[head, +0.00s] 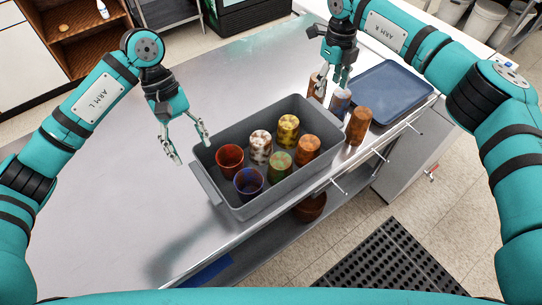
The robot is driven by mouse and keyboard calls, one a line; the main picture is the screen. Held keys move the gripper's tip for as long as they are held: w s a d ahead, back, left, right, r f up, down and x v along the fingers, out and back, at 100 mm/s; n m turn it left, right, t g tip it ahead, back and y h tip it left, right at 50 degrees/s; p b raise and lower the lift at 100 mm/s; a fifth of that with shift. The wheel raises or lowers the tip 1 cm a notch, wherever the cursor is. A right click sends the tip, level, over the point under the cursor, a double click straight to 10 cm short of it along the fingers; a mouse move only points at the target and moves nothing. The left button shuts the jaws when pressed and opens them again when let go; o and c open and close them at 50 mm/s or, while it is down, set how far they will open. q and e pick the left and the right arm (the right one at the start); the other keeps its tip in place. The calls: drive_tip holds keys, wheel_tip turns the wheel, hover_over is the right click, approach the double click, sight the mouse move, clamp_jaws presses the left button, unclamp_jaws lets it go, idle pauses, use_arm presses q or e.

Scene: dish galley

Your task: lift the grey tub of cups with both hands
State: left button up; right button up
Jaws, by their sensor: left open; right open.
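The grey tub (285,190) stands on the metal counter and holds several cups. Inside are a red cup (230,158), a blue cup (249,182), a white patterned cup (260,146), a yellow cup (288,129), a green cup (280,166) and an orange-brown cup (307,150). My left gripper (191,158) is open and empty, just off the tub's left end. My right gripper (333,89) is open above the counter beyond the tub's far right corner, close to a brown cup (315,86) and a blue-brown cup (339,101). Whether it touches either is unclear.
A brown cup (358,126) stands on the counter right of the tub. A blue tray (385,92) lies behind it. The counter (110,190) is clear on the left. A black mat (390,262) lies on the floor in front.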

sight(206, 180)
use_arm(q)
drive_tip(key=x, duration=1.1)
drive_tip(key=shift+a, duration=0.1)
use_arm(e)
wheel_tip(206, 180, down, 11)
drive_tip(key=shift+r, duration=0.1)
use_arm(q)
drive_tip(key=shift+r, duration=0.1)
clamp_jaws()
use_arm(e)
clamp_jaws()
drive_tip(key=shift+r, duration=0.1)
